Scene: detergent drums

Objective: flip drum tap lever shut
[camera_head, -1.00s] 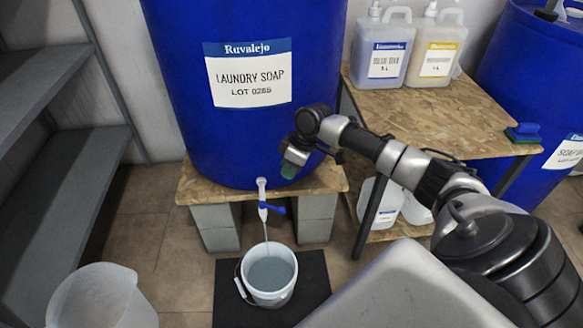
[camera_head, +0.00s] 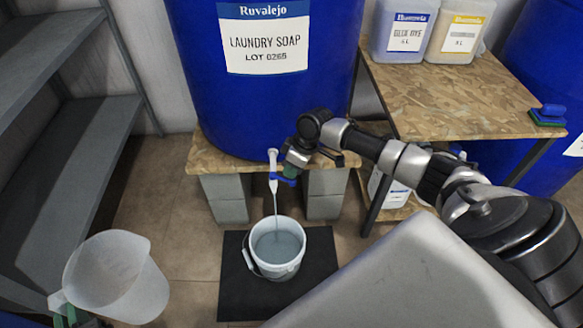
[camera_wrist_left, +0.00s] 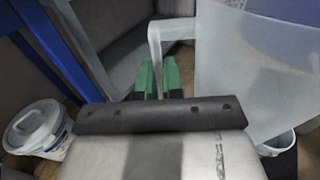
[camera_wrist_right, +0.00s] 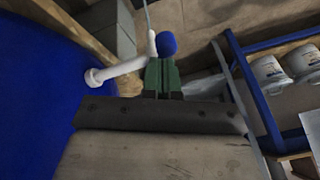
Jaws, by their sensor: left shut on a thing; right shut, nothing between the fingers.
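The blue drum (camera_head: 270,110) labelled laundry soap has a white tap (camera_head: 273,165) low on its front. The tap's blue lever (camera_head: 284,180) sticks out to the right, and a thin stream runs down into the white bucket (camera_head: 290,268). My right gripper (camera_head: 290,172) is shut and empty, right at the lever. In the right wrist view its green fingertips (camera_wrist_right: 162,72) are close against the tap and the blue lever end (camera_wrist_right: 166,43); contact is unclear. My left gripper (camera_wrist_left: 158,78) is shut on the handle of a translucent jug (camera_wrist_left: 235,75).
The bucket stands on a black mat (camera_head: 232,300) below the drum's wooden stand (camera_head: 205,155). Grey shelves (camera_head: 60,140) are at left. A wooden table (camera_head: 450,95) with jugs and a brush (camera_head: 548,115) is at right.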

